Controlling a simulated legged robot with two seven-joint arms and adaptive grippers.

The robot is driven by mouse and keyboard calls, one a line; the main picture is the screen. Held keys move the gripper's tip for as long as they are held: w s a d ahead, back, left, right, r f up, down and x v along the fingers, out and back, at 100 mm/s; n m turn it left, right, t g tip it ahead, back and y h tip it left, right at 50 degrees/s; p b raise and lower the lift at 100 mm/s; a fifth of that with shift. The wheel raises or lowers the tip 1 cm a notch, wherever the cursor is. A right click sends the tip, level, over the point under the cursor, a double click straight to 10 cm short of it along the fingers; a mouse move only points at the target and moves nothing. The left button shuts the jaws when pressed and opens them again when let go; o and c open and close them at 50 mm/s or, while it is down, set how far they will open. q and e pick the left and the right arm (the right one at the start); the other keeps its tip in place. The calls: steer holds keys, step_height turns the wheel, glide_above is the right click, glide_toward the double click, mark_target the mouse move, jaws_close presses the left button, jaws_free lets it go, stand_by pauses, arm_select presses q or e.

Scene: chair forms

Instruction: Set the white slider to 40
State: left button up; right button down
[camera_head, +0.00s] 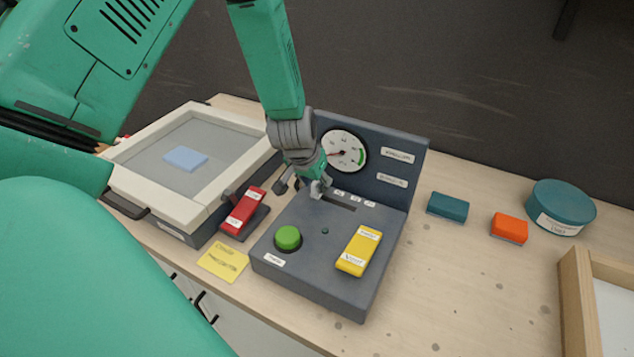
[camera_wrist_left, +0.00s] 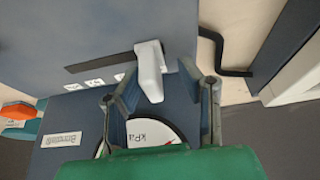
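The white slider (camera_wrist_left: 150,68) stands at one end of a dark slot in the grey control box. In the head view the slider (camera_head: 317,189) is partly hidden by my left gripper (camera_head: 301,187), at the left end of the slot (camera_head: 340,202). In the wrist view my left gripper (camera_wrist_left: 158,70) is open, with one finger on each side of the slider and gaps showing. Small white labels (camera_head: 354,199) line the slot; their numbers are too small to read. A round gauge (camera_head: 346,151) stands on the upright panel behind. My right gripper is not in view.
The box (camera_head: 318,270) also bears a green button (camera_head: 288,237) and a yellow switch (camera_head: 359,250). A red-handled switch (camera_head: 244,209) and a lidded case (camera_head: 137,160) stand left. Teal (camera_head: 447,207) and orange (camera_head: 509,227) blocks, a round tin (camera_head: 560,207) and a wooden tray (camera_head: 572,300) lie right.

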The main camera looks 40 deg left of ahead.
arm_select(q)
steer(key=shift+s+r, duration=0.1)
steer(key=shift+r, duration=0.25)
steer(key=v, duration=1.1)
steer(key=shift+a, duration=0.1)
